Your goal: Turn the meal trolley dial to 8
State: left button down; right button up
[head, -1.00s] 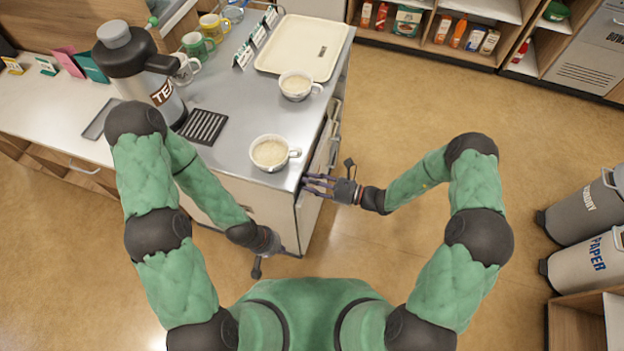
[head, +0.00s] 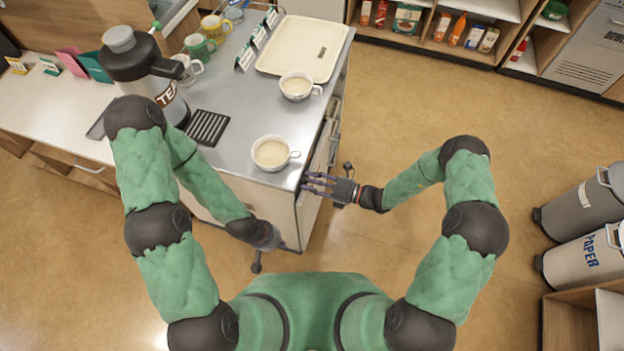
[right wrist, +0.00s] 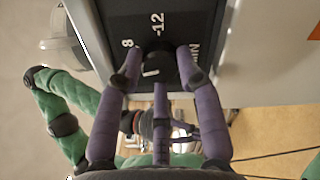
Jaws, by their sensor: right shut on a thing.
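The black dial (right wrist: 160,66) is on a dark panel (right wrist: 190,25) of the meal trolley (head: 250,110), in the right wrist view. The panel carries white marks, among them "8", "-12" and "MIN", partly covered. A white line shows on the dial's near face, close to the left finger. My right gripper (right wrist: 160,75) has its purple fingers closed around the dial. In the head view my right gripper (head: 318,184) is at the trolley's right side near the front corner, where the dial is hidden. My left gripper (head: 268,240) hangs low before the trolley's front; its fingers cannot be made out.
Two filled cups (head: 271,154) (head: 297,86) and a cream tray (head: 302,47) stand on the trolley top. A tea flask (head: 145,75) is at its left. Bins (head: 590,250) stand far right. The floor right of the trolley is clear.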

jog(key=shift+w+d+m+p, duration=0.1)
jog(key=shift+m+p, duration=0.1)
jog(key=shift+m, duration=1.2)
jog(key=shift+w+a+m+p, duration=0.1)
jog(key=shift+m+p, duration=0.05)
jog(key=shift+m, duration=1.25)
jog(key=shift+w+d+m+p, duration=0.1)
jog(key=shift+m+p, duration=0.1)
jog(key=shift+m, duration=1.2)
jog(key=o, duration=1.1)
jog(key=shift+o, duration=0.2)
jog(key=shift+s, duration=0.1)
jog(key=v, duration=1.2)
